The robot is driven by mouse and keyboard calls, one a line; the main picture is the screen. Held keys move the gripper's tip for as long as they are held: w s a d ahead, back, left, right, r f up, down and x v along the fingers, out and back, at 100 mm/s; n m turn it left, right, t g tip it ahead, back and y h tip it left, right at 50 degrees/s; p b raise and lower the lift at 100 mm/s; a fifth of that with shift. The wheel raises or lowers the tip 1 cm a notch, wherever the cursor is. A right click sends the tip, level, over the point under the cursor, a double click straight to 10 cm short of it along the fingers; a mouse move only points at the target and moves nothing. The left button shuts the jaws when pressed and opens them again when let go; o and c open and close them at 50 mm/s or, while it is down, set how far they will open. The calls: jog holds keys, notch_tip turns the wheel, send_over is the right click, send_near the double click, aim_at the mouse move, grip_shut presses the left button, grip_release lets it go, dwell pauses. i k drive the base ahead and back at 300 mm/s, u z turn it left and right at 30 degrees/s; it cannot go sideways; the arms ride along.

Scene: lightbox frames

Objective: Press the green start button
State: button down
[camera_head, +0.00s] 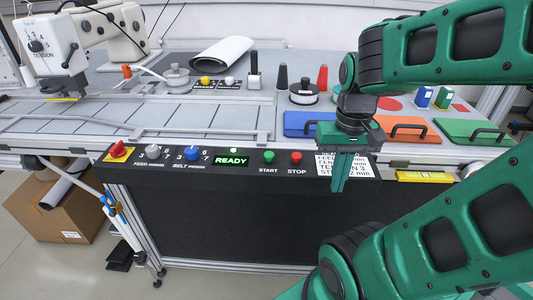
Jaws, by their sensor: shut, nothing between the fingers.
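The green start button (269,156) sits on the black control panel (225,205), above the label START. The red stop button (296,157) is just to its right, above the label STOP. A small display (231,160) left of the green button reads READY in green. My gripper (339,187) is shut and empty, pointing down in front of the panel's right part. It is to the right of both buttons, apart from the green one, and partly covers a white label sheet (326,163).
A red knob (118,149), a grey knob (152,151) and a blue knob (192,153) stand along the panel's left. Blue (305,124), orange (408,130) and green (470,131) handled plates lie behind. A sewing machine head (52,45) is at left.

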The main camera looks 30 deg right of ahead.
aim_at(269, 155)
jog(key=u, duration=0.4)
jog(key=k, duration=1.7)
jog(key=z, duration=0.4)
jog(key=i, duration=1)
